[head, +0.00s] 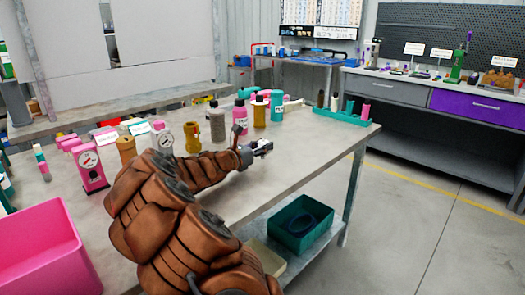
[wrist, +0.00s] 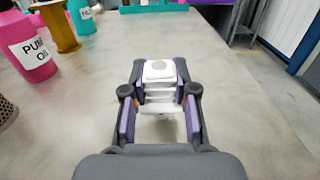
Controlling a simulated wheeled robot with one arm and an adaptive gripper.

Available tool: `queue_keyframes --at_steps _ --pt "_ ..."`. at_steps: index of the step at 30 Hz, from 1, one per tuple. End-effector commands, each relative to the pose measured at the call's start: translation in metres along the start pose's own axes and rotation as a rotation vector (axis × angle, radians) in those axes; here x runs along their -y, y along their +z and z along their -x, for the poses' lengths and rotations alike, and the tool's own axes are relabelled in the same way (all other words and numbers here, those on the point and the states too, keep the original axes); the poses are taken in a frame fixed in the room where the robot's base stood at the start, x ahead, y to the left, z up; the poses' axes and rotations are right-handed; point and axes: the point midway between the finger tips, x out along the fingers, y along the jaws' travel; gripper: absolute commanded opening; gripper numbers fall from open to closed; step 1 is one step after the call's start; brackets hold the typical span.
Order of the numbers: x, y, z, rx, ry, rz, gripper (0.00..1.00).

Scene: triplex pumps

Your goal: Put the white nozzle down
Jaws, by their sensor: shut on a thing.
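My gripper (wrist: 159,105) is shut on the white nozzle (wrist: 158,72), which shows between its two fingers in the wrist view. The nozzle has a squarish top with a round mark and ribbed sides. In the head view my gripper (head: 262,147) is over the near right part of the grey workbench (head: 300,150), near its front edge. The nozzle is too small there to make out well. I cannot tell whether its underside touches the bench.
A pink pump oil bottle (wrist: 28,48) and a yellow spool-shaped part (wrist: 60,27) stand left of my gripper. A teal tray (head: 340,116) with small bottles sits at the bench's right end. A pink bin (head: 40,250) is at the near left. The bench right of my gripper is clear.

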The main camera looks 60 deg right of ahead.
Motion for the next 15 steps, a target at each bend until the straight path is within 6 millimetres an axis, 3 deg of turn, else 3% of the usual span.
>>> queue_keyframes --at_steps 2,13,14,15 --pt "-0.0002 -0.0076 0.0002 0.000 0.000 0.000 0.00" --pt "-0.0003 -0.0095 0.0005 0.001 0.001 -0.001 0.00" --pt "-0.0003 -0.0098 0.0006 0.001 0.001 -0.001 0.28" --pt "-0.0002 -0.0094 0.0006 0.001 0.001 -0.001 0.33"
